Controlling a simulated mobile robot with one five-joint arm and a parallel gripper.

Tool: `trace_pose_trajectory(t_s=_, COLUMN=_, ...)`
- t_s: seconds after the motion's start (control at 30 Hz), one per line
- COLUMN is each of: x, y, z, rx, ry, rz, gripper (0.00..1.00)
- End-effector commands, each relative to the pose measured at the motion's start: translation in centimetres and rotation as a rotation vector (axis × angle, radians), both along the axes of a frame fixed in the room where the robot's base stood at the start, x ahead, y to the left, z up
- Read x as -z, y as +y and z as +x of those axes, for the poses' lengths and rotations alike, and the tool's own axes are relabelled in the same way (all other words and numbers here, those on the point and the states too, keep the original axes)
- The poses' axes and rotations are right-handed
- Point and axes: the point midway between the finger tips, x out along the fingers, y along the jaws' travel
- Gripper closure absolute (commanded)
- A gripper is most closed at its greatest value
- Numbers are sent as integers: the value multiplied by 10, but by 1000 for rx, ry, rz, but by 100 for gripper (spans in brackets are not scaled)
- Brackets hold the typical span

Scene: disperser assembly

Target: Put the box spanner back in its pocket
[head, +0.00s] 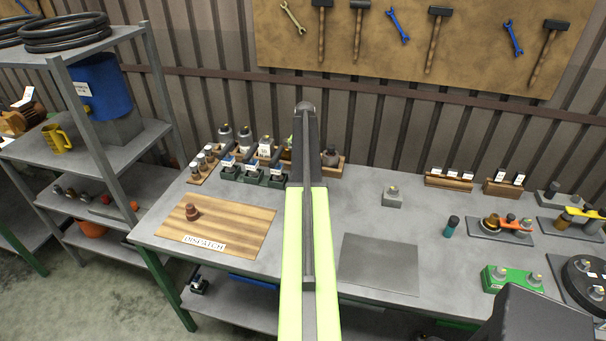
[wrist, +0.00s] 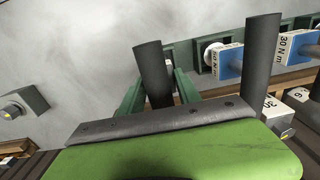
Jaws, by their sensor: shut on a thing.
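My gripper (wrist: 206,31) shows in the wrist view as a green palm with a dark bar and two dark fingers standing apart. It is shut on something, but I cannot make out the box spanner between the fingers. In the head view my arm hides the gripper and the spot behind it, near the back of the bench. A green holder (wrist: 186,86) shows beside the left finger in the wrist view. I cannot tell which pocket belongs to the spanner.
A wooden dispatch board (head: 240,222) with a brown part (head: 192,212) lies at the left of the bench (head: 345,205). A grey plate (head: 378,262) lies right of my arm. Labelled wooden racks (head: 449,180) stand at the back right. The bench around the small grey block (head: 391,200) is clear.

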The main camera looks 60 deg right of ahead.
Motion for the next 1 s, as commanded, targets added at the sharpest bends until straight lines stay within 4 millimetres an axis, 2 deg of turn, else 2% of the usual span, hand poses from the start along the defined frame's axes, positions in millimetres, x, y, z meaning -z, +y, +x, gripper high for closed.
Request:
trace_pose_trajectory(t_s=0.03, x=5, y=0, z=0, rx=0, ry=0, rz=0, gripper=100)
trace_pose_trajectory(t_s=0.33, x=5, y=0, z=0, rx=-1, ry=0, rz=0, gripper=100)
trace_pose_trajectory(t_s=0.37, x=5, y=0, z=0, rx=-1, ry=0, rz=0, gripper=59)
trace_pose_trajectory(t_s=0.53, x=4, y=0, z=0, rx=-1, ry=0, rz=0, gripper=38)
trace_pose_trajectory(t_s=0.83, x=3, y=0, z=1, rx=-1, ry=0, rz=0, gripper=38)
trace_pose_trajectory(t_s=1.0, x=-10, y=0, z=0, rx=-1, ry=0, rz=0, gripper=38)
